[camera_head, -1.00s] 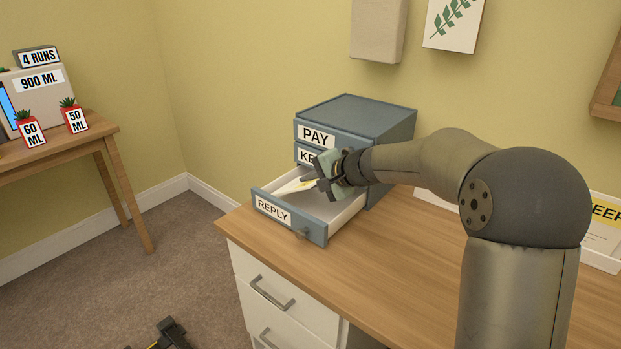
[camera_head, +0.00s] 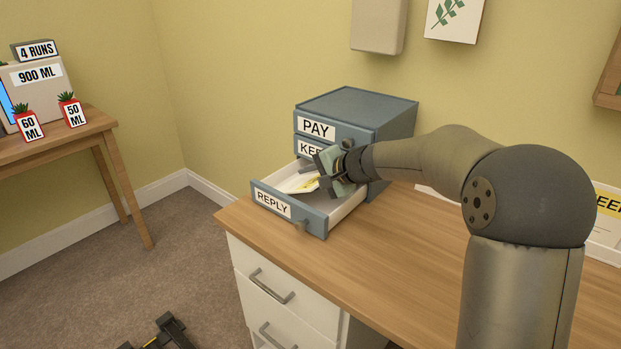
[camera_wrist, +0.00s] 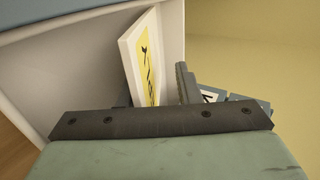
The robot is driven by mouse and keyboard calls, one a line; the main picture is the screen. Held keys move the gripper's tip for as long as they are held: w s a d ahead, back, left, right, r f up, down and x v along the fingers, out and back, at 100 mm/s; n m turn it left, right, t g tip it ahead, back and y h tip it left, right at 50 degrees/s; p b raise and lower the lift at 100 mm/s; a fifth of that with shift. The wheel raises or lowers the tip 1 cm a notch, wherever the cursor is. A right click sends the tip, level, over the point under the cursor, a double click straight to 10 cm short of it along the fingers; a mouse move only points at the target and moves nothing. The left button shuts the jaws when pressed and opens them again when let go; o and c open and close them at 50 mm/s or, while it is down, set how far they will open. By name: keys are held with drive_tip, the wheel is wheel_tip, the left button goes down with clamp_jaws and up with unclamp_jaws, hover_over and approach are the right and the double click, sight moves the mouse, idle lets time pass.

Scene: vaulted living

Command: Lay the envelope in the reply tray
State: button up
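The reply tray (camera_head: 310,221) is the lowest drawer of a blue-grey unit, pulled out, with a REPLY label on its front. The envelope (camera_head: 298,184), white with a yellow patch, lies inside it towards the back left. In the wrist view the envelope (camera_wrist: 146,62) shows its yellow face and black marks between the fingers, with a gap to the right finger. My gripper (camera_head: 319,176) is over the drawer at the envelope's right end, its fingers apart. The envelope's near end is hidden by the gripper.
The unit (camera_head: 358,105) rises just behind, with shut PAY and KEEP drawers above the open one. A white tray (camera_head: 605,240) with a yellow label stands at the far right.

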drive_tip(key=p+v, duration=0.2)
drive_tip(key=v, duration=1.5)
drive_tip(key=shift+s+a+r, duration=0.1)
drive_tip(key=s+d+r+n+g+h+p, duration=0.1)
drive_tip(key=s+n+g+h+p, duration=0.1)
drive_tip(key=s+p, duration=0.5)
drive_tip(key=s+d+r+n+g+h+p, duration=0.2)
drive_tip(key=s+p, duration=0.5)
drive_tip(key=s, duration=0.6)
drive_tip(key=s+d+r+n+g+h+p, duration=0.1)
drive_tip(key=s+h+p, duration=0.4)
drive_tip(key=s, duration=0.5)
drive_tip(key=d+n+g+p, duration=0.1)
drive_tip(key=n+p, duration=0.1)
drive_tip(key=shift+s+d+r+n+p, duration=0.2)
drive_tip(key=shift+s+r+n+p, duration=0.1)
drive_tip(key=shift+s+r, duration=0.1)
drive_tip(key=shift+w, duration=0.1)
